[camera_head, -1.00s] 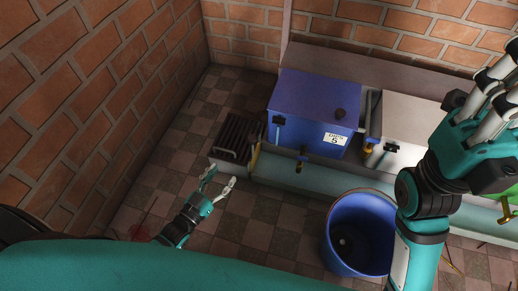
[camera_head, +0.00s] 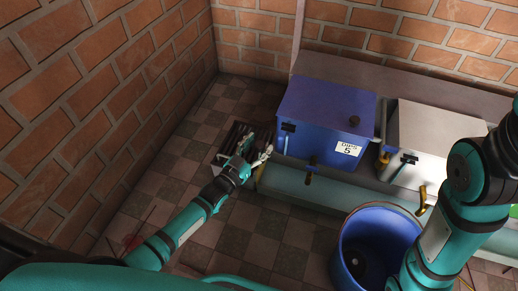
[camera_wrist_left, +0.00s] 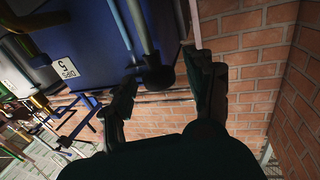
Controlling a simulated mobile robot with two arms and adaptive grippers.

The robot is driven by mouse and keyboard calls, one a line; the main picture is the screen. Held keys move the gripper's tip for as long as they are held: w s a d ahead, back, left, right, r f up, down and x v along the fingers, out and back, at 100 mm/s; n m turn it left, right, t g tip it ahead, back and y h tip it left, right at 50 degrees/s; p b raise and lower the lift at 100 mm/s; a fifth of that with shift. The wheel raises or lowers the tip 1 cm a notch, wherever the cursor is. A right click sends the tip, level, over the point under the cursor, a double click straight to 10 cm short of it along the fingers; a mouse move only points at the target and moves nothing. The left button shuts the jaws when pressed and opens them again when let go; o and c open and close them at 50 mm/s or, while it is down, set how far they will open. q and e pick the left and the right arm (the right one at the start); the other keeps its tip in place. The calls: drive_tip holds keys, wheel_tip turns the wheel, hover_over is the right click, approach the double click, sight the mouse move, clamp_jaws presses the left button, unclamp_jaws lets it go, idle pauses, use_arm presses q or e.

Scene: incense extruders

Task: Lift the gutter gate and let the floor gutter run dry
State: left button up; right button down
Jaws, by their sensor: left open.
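The floor gutter (camera_head: 335,188) is a pale blue-green channel along the foot of the machines. At its left end a small tan upright piece (camera_head: 260,172), perhaps the gate, shows just below my left gripper and is partly hidden by it. My left gripper (camera_head: 257,153) is open, above the gutter's left end and in front of the drain grate. In the left wrist view its dark fingers (camera_wrist_left: 163,95) are spread, with a dark rod with a rounded end (camera_wrist_left: 157,72) beyond the gap. I cannot tell whether they touch anything. My right gripper is out of view.
The blue machine (camera_head: 325,110) labelled 5 stands behind the gutter, with a pale machine (camera_head: 437,135) to its right. A blue barrel (camera_head: 372,218) stands in front of the gutter. Tiled floor left of it is clear.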

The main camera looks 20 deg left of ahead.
use_arm(q)
drive_tip(key=shift+w+d, duration=0.1)
drive_tip(key=shift+w, duration=0.25)
clamp_jaws()
idle(0.3)
